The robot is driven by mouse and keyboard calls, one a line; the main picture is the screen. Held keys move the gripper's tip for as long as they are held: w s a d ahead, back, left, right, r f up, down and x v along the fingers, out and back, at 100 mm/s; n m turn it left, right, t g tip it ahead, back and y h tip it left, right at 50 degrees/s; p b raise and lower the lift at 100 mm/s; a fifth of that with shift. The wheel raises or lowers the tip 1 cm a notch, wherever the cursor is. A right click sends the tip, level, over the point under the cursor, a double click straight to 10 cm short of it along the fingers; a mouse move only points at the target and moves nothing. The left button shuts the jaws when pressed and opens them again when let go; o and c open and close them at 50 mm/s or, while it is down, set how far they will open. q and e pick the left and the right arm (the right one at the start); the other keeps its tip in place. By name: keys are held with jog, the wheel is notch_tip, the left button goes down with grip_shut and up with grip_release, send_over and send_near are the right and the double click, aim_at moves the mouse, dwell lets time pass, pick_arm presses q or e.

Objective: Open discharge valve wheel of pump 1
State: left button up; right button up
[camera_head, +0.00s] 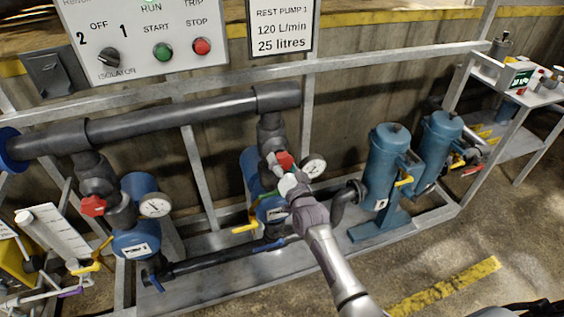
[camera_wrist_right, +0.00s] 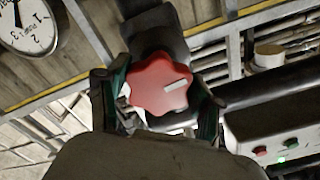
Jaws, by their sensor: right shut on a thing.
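A red valve wheel (camera_head: 284,161) sits on the dark pipe above the middle blue pump (camera_head: 270,208). In the right wrist view the lobed red wheel (camera_wrist_right: 158,84), with a pale bar mark, fills the space between my two green-edged fingers. My right gripper (camera_head: 287,183) is shut on this wheel; it also shows in the right wrist view (camera_wrist_right: 160,100). My right arm comes up from the bottom of the head view and hides part of the pump. A second red wheel (camera_head: 93,206) is on the left pump (camera_head: 136,241), untouched. My left gripper is not in view.
A gauge (camera_head: 313,166) stands close right of the gripped wheel; another gauge (camera_head: 155,205) is at the left pump. A thick dark pipe (camera_head: 180,120) and a grey rail run behind. Blue filter housings (camera_head: 387,165) stand to the right. The control panel (camera_head: 140,45) is above.

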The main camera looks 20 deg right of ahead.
jog(key=n, duration=0.4)
jog(key=shift+d+f+n, duration=0.1)
jog(key=shift+f+n, duration=0.05)
jog(key=shift+n, duration=0.15)
jog(key=n, duration=0.3)
jog(key=shift+n, duration=0.4)
jog(key=n, duration=0.4)
jog(key=shift+d+f, duration=0.1)
jog(key=shift+d, duration=0.05)
jog(key=n+b, duration=0.1)
jog(key=n, duration=0.4)
jog(key=n+b, duration=0.1)
jog(key=n, duration=0.3)
jog(key=shift+d+n, duration=0.15)
jog(key=shift+n, duration=0.15)
jog(key=n, duration=0.3)
jog(key=n+b, duration=0.1)
jog(key=shift+r, duration=0.25)
jog(key=n, duration=0.4)
jog(key=shift+r, duration=0.1)
jog(key=shift+r+n, duration=0.1)
jog(key=shift+n, duration=2.2)
